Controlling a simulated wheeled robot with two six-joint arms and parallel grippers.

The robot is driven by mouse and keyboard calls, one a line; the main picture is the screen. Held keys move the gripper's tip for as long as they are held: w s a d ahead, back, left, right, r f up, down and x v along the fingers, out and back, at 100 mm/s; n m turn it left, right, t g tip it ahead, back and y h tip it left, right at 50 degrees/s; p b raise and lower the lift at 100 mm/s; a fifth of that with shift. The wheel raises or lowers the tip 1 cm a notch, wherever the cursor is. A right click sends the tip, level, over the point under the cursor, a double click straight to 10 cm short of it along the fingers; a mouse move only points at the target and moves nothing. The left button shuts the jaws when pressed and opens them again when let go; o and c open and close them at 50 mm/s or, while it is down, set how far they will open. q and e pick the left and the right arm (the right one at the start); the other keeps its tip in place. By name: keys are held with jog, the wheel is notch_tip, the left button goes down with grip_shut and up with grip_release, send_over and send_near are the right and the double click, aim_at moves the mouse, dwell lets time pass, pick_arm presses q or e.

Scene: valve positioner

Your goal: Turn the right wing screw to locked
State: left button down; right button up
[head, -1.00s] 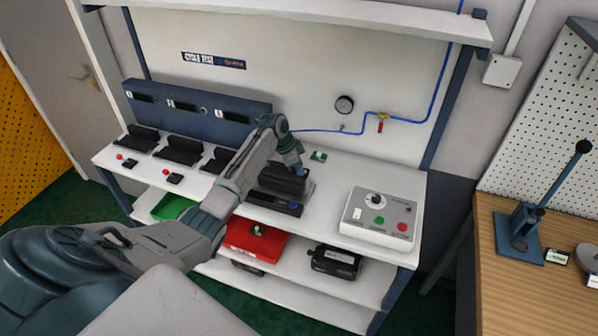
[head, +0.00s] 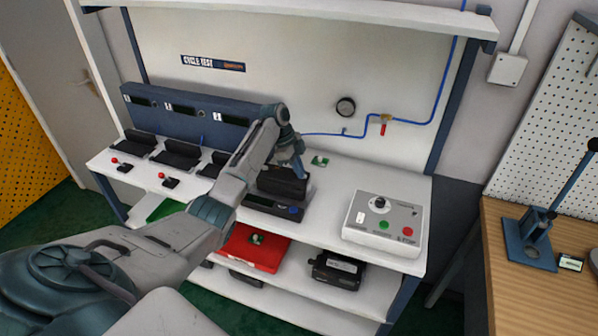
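My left arm reaches from the lower left over the white bench. My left gripper (head: 299,172) points down at a black device (head: 282,183) on the bench top; whether its fingers touch it or are open or shut is too small to tell. A dark unit with a small display and a blue button (head: 274,207) sits just in front of that device. No wing screw can be made out; the arm and gripper cover part of this area. My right gripper is not in view.
A grey control box (head: 385,223) with a knob and coloured buttons stands at the bench's right. Black cradles (head: 176,154) line the left. A red tray (head: 252,248) and a black device (head: 337,269) are on the shelf below. A blue air line with a red-handled valve (head: 384,125) runs along the back panel.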

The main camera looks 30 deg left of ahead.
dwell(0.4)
pick_arm(q)
jog(key=c, duration=1.6)
grip_release()
jog(key=b+v, duration=0.4)
jog(key=v, duration=0.6)
jog(key=shift+a+r, duration=0.2)
jog(key=shift+r, duration=0.15)
jog(key=shift+s+f, duration=0.1)
jog(key=shift+f, duration=0.05)
